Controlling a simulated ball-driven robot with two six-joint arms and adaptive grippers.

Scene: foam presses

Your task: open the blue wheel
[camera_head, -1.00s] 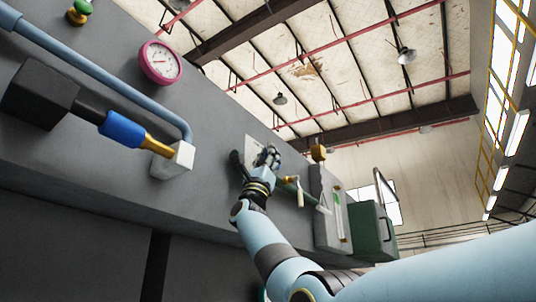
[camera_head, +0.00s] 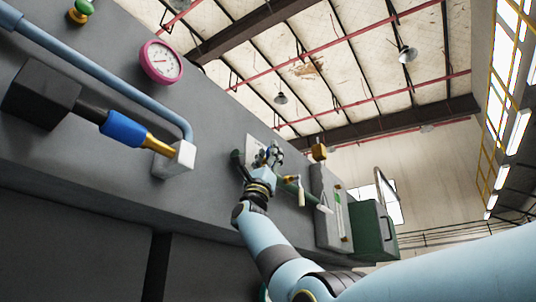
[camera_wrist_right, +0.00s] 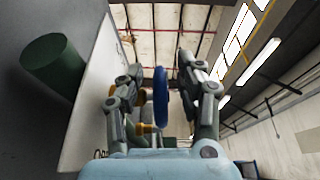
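The blue wheel (camera_wrist_right: 160,97) shows nearly edge-on in the right wrist view, between the two fingers of my right gripper (camera_wrist_right: 160,68). The fingers are spread, with a visible gap on each side of the wheel near the tips. In the head view my right gripper (camera_head: 270,155) is up at the grey panel, in front of a pale plate (camera_head: 252,146). The wheel cannot be made out clearly there, as the gripper covers that spot. My left gripper is in neither current view.
A dark green cylinder (camera_wrist_right: 53,62) sticks out left of the right gripper. On the grey panel (camera_head: 110,205) are a pink gauge (camera_head: 161,62), a blue pipe (camera_head: 100,72) and a handle with a blue collar (camera_head: 122,129). A green box (camera_head: 371,232) stands at the right.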

